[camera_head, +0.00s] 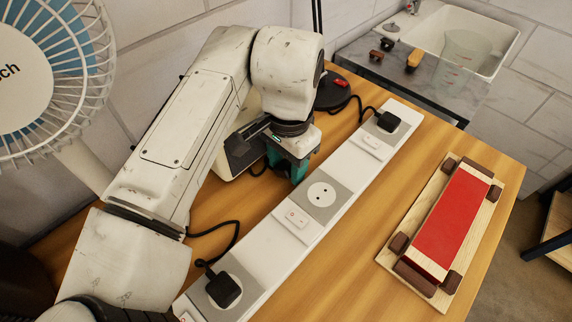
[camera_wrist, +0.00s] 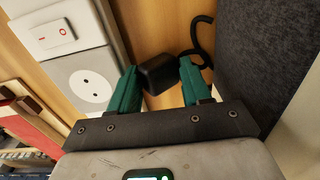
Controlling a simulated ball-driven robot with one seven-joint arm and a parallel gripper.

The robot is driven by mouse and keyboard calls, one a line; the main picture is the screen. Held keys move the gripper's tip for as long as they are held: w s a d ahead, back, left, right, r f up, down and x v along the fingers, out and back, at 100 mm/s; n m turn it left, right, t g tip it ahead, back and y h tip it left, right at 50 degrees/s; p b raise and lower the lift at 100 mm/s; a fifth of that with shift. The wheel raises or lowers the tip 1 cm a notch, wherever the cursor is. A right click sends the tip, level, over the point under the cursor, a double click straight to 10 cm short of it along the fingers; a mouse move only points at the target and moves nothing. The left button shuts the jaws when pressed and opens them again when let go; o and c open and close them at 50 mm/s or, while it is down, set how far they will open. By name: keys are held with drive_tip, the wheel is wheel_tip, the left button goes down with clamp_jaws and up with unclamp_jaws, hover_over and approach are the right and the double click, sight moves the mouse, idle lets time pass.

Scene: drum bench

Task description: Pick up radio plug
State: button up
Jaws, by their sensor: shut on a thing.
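A black plug (camera_wrist: 158,74) sits between the teal fingers of my gripper (camera_wrist: 160,80) in the wrist view, and the fingers are shut on it. A black cord (camera_wrist: 203,35) shows just behind and to the right of it. In the head view my gripper (camera_head: 290,170) hangs between the radio (camera_head: 240,152) and the white power strip (camera_head: 266,233); its fingers hide the plug there. The radio is partly hidden by my arm. The strip's middle socket (camera_head: 321,194) is empty and lies to the right of my gripper; it also shows in the wrist view (camera_wrist: 92,84).
Black plugs sit in the strip's near socket (camera_head: 223,289) and far socket (camera_head: 388,122). A fan (camera_head: 45,75) stands at the left. A wooden board with a red block (camera_head: 449,220) lies on the right of the table. A dark lamp base (camera_head: 332,92) stands behind the gripper.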

drive_tip(key=s+a+r, duration=0.2)
drive_tip(key=s+r, duration=0.9)
drive_tip(key=s, duration=0.2)
drive_tip(key=shift+s+r, duration=0.25)
drive_tip(key=shift+s, duration=0.15)
drive_tip(key=shift+w, duration=0.1)
drive_tip(key=shift+w+d+f+t+y+b, duration=0.45)
drive_tip(key=shift+w+d+b, duration=0.25)
drive_tip(key=shift+w, duration=0.1)
drive_tip(key=shift+w+d+f+t+y+b, duration=0.35)
drive_tip(key=shift+w+d+f+y+b, duration=0.15)
drive_tip(key=shift+w+d, duration=0.2)
drive_tip(key=shift+w+d+f+t+y+b, duration=0.45)
drive_tip(key=shift+w+d+b, duration=0.25)
drive_tip(key=shift+w, duration=0.15)
drive_tip(key=shift+w+d+f+t+y+b, duration=0.35)
drive_tip(key=shift+w+d+y+b, duration=0.15)
drive_tip(key=shift+w+d, duration=0.2)
drive_tip(key=shift+w+d+f+t+y+b, duration=0.35)
drive_tip(key=shift+w+d+b, duration=0.2)
drive_tip(key=shift+w, duration=0.2)
drive_tip(key=shift+w+d+f+t+y+b, duration=0.35)
drive_tip(key=shift+w+d+y+b, duration=0.15)
drive_tip(key=shift+w+d, duration=0.2)
drive_tip(key=shift+s+d+f+p, duration=0.25)
drive_tip(key=shift+s+d+p, duration=0.25)
drive_tip(key=shift+d, duration=0.05)
drive_tip(key=shift+f+b, duration=0.95)
drive_tip(key=shift+f, duration=0.65)
